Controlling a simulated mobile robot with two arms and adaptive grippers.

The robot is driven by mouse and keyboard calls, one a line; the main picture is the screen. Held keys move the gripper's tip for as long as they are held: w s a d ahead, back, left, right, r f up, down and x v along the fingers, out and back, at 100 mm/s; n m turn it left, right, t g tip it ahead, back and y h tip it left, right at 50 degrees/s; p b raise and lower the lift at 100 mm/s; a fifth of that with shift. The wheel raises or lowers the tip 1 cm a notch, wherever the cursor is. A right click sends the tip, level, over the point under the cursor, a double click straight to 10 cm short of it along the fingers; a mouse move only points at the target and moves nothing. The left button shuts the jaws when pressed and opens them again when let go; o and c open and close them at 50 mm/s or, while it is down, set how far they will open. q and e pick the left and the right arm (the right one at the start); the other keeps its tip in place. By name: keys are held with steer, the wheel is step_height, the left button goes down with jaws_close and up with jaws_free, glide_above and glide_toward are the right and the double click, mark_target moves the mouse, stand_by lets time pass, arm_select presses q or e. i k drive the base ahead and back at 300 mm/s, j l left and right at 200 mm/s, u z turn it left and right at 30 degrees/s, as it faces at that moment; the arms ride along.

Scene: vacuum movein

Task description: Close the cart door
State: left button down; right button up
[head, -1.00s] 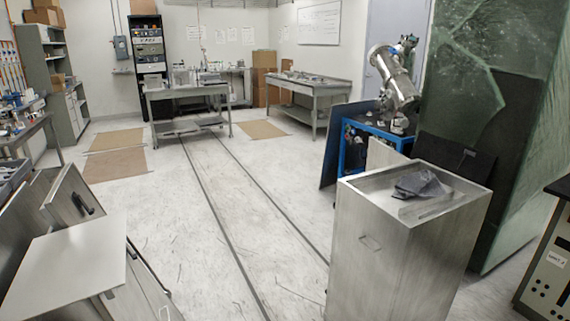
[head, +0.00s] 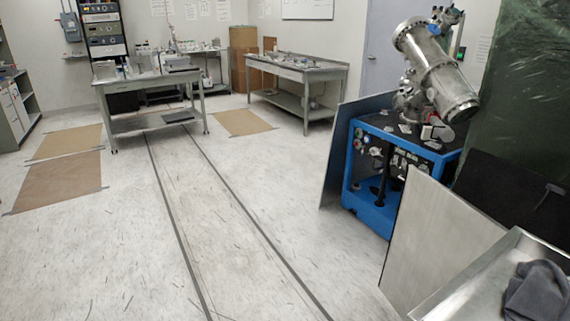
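A blue-framed cart (head: 372,203) stands right of centre in the head view, with an open front showing gauges and fittings inside. A large metal cylinder (head: 436,68) is mounted on its top. A dark grey panel (head: 348,148) stands upright at the cart's left side, swung out from the open front like an open door. A black panel (head: 497,200) with a small handle is at the cart's right. Neither of my grippers is in view.
A metal-topped unit (head: 465,290) with a dark cloth (head: 540,292) is at the lower right. A pale upright panel (head: 440,238) stands between it and the cart. Two workbenches (head: 150,82) (head: 297,74) stand at the back. The floor (head: 225,200) left of the cart is clear.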

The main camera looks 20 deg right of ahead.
mark_target(436, 233)
steer(key=i+z, duration=0.2)
steer(key=i, duration=0.25)
steer(key=i+j+z, duration=0.2)
steer(key=i, duration=0.3)
steer(key=i+z, duration=0.15)
steer(key=i, duration=0.3)
steer(key=i+j+z, duration=0.2)
steer(key=i, duration=0.3)
